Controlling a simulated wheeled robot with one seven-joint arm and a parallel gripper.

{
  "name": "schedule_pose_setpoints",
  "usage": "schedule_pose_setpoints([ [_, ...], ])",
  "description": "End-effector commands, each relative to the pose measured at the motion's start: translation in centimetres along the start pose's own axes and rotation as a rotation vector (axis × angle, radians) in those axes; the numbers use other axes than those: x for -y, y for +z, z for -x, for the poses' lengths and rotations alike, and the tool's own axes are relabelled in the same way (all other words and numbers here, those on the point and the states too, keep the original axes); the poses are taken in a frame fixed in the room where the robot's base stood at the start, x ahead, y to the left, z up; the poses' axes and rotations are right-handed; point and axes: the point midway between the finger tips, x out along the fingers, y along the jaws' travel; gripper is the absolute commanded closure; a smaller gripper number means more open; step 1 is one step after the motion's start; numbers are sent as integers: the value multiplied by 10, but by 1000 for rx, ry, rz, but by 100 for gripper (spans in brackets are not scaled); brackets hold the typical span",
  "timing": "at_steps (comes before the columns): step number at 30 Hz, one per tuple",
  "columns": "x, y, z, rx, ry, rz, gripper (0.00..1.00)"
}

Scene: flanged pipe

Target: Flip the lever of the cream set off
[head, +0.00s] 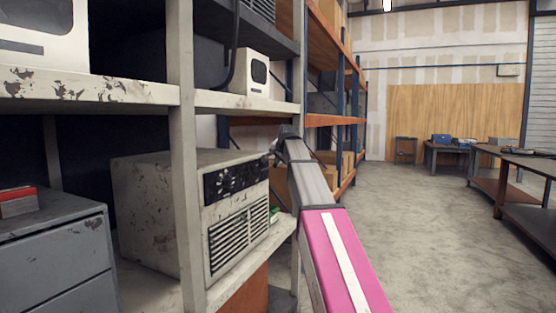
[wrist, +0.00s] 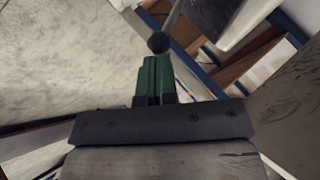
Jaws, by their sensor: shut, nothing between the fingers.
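The cream set (head: 150,210) is a worn box on the lower shelf in the head view, with a black control panel (head: 235,182) above a slatted vent. My gripper (head: 274,150) is at the upper right front of this set, small and partly hidden behind my arm. In the wrist view my gripper (wrist: 154,62) has its green fingers together with nothing held. A dark round knob (wrist: 158,43) on a thin rod, apparently the lever, is just past the fingertips. I cannot tell whether they touch, or which way the lever is set.
A shelf upright (head: 180,130) stands in front of part of the set. A smaller cream unit (head: 250,73) sits on the shelf above. A grey cabinet (head: 50,255) is at left. Open floor (head: 415,225) lies to the right, with benches (head: 520,165) beyond.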

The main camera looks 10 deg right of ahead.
Motion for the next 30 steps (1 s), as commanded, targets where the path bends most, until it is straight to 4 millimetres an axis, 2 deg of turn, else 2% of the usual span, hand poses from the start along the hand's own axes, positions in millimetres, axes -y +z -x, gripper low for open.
schedule_pose_setpoints([
  [9,-30,11,-13,0,-220,-153,100],
  [17,-46,21,-29,0,-418,-285,100],
  [23,-53,27,-39,0,-529,-359,100],
  [30,-51,25,-38,-1,-532,-358,100],
])
